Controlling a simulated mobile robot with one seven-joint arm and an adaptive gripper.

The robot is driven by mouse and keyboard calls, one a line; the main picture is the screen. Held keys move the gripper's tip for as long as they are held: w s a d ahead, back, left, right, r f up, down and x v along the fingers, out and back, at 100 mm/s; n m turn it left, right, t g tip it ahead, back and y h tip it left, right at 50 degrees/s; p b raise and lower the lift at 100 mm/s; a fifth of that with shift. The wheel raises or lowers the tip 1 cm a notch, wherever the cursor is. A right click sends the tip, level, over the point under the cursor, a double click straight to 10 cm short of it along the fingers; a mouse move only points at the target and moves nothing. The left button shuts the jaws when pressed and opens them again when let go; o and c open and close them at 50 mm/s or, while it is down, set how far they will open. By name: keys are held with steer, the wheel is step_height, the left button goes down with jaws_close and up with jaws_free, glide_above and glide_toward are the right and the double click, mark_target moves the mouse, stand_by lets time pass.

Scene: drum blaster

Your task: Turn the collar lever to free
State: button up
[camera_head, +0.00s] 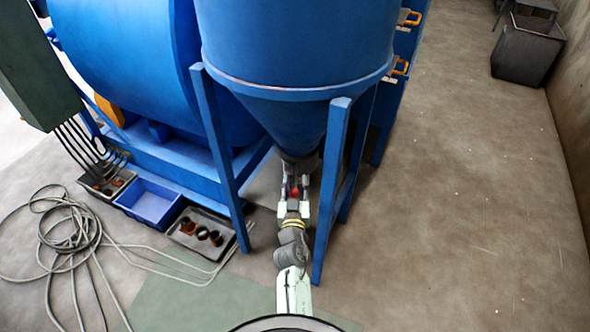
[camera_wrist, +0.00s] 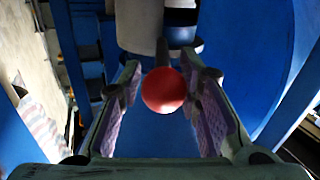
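The collar lever shows in the wrist view as a dark rod ending in a round red knob (camera_wrist: 164,90). It sticks out toward me from the grey collar (camera_wrist: 140,28) at the bottom of the blue hopper. My gripper (camera_wrist: 165,100) is open, with one finger on each side of the knob. A gap shows between the knob and the left finger; the right finger looks nearer, and I cannot tell whether it touches. In the head view my gripper (camera_head: 294,192) is under the hopper cone (camera_head: 290,125), and the red knob (camera_head: 294,191) shows small between its fingers.
Blue support legs (camera_head: 221,155) and (camera_head: 331,190) stand close on both sides of my arm. A blue bin (camera_head: 150,202) and a grey tray (camera_head: 190,245) with round parts lie at the left. Loose hose (camera_head: 65,235) coils on the floor.

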step_height(320, 180, up, 9)
steer(key=shift+f, duration=0.1)
stand_by(0.3)
steer(key=shift+a, duration=0.1)
steer(key=shift+c, duration=0.6)
steer(key=s+a+f+n+b, duration=0.1)
steer(key=a+f+n, duration=0.1)
steer(key=s+a+f+n+g+h+b, duration=0.1)
steer(key=s+a+f+n+b, duration=0.1)
steer(key=a+n, duration=0.1)
steer(key=s+a+f+n+b, duration=0.1)
steer(key=a+f+n+b, duration=0.1)
steer(key=a, duration=0.1)
steer(key=shift+s+f+g, duration=0.25)
steer(key=shift+f+g, duration=0.1)
steer(key=shift+g, duration=0.05)
steer(key=c, duration=0.5)
steer(key=s+a+n+h, duration=0.1)
steer(key=s+n+h+b, duration=0.1)
steer(key=s, duration=0.1)
steer(key=s+a+n+b, duration=0.1)
steer(key=shift+s+a+n+h, duration=0.35)
steer(key=shift+s+n+h, duration=0.05)
jaws_close()
steer(key=w+d+f+p, duration=0.1)
steer(key=w+d+p, duration=0.2)
steer(key=w+d, duration=0.4)
steer(key=shift+w+f, duration=0.3)
steer(key=shift+w, duration=0.4)
